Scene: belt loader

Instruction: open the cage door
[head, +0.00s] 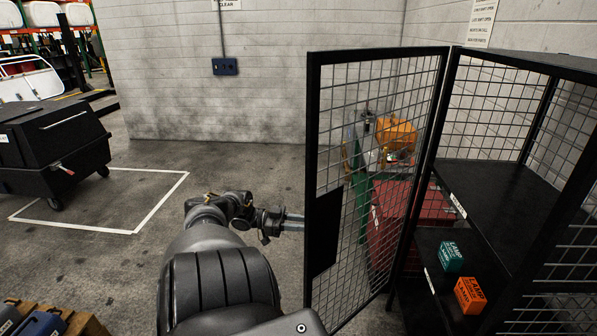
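The cage door (379,72), a black frame with wire mesh, stands swung out from the cage (473,210), leaving the cage front open. Its free edge is toward the left, and a dark plate (324,232) is fixed beside that edge. My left gripper (296,222) is left of the door at about plate height. Its two pale fingers are apart and point right, with their tips at the door's free edge. I cannot tell whether they touch it. My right gripper is not in view.
Inside the cage, a teal box (451,257) and an orange box (470,295) sit on a lower shelf. A red container (400,215) and an orange item (396,133) show through the door mesh. A black wheeled bin (50,150) stands left. The floor between is clear.

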